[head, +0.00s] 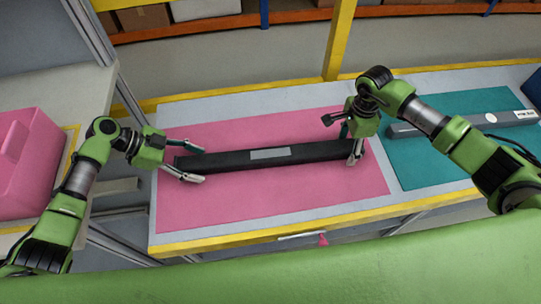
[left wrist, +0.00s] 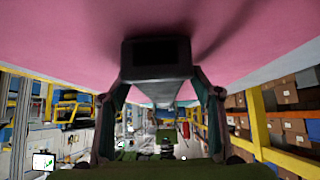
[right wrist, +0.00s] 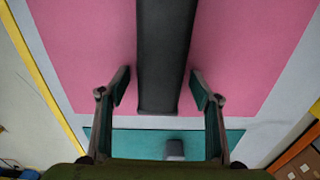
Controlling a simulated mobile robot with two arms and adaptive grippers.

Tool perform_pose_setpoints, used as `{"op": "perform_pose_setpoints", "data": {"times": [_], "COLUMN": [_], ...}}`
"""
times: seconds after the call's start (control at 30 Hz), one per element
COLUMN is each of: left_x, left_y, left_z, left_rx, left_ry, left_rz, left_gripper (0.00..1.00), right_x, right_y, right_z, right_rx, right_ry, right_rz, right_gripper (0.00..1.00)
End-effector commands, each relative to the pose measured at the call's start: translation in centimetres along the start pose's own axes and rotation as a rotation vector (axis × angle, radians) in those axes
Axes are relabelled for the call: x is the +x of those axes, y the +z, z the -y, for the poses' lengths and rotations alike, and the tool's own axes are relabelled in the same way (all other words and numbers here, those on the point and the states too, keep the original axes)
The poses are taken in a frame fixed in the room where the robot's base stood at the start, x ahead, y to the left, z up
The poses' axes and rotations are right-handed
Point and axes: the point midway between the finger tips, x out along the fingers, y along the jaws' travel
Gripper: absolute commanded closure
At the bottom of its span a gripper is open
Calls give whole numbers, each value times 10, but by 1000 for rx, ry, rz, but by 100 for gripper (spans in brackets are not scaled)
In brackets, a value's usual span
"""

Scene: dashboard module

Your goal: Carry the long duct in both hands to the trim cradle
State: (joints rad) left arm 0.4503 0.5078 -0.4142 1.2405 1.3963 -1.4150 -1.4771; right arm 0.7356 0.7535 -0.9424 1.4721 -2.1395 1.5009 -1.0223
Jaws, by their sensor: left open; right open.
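The long duct (head: 225,161) is a dark straight bar with a grey label, lying flat on a pink mat (head: 220,205). My left gripper (head: 203,165) is open, with its fingers on either side of the duct's left end. The left wrist view shows the duct's end face (left wrist: 157,52) between the spread fingers. My right gripper (head: 350,146) is open at the duct's right end. In the right wrist view, the duct (right wrist: 165,55) lies between the open fingers with a gap on each side. I cannot identify the trim cradle with certainty.
A teal mat (head: 420,172) on the right carries a long grey bar (head: 460,124) with a white label. A pink bin (head: 25,160) stands on a side surface at the left. Yellow edging (head: 270,234) runs along the table's front, and a yellow post (head: 338,45) rises behind.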

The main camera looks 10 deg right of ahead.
Motion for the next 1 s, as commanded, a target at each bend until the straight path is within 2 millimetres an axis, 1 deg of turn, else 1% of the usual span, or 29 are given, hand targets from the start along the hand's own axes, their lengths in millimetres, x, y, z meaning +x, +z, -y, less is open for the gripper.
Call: {"op": "perform_pose_setpoints", "data": {"times": [0.03, 0.07, 0.1, 0.17, 0.2, 0.47, 0.63, 0.77, 1.0], "left_x": [0, 0, 0, 0, 0, 0, -4, -11, -28], "left_y": [0, 0, 0, 0, 0, -1, -5, -11, -29], "left_z": [0, 0, 0, 0, 0, 0, 0, 0, 0], "left_rx": [0, 0, 0, 0, 0, 0, 0, 0, 0], "left_ry": [0, 0, 0, 0, 0, 0, 0, 0, 1], "left_rz": [0, 0, 0, 0, 0, -1, -1, -2, -1], "left_gripper": [49, 57, 68, 83, 94, 94, 94, 94, 94], "right_x": [0, 0, 0, 0, 0, -1, -6, -16, -41], "right_y": [0, 0, 0, 0, 0, 0, 0, 0, 0], "right_z": [0, 0, 0, 0, 0, 1, 1, 1, 1], "right_rx": [0, 0, 0, 0, 0, 0, 0, 0, 0], "right_ry": [0, 0, 0, 0, 0, -2, -2, -2, -2], "right_rz": [0, 0, 0, 0, 0, 0, 1, 1, 1], "right_gripper": [49, 57, 68, 83, 94, 94, 94, 94, 94]}}
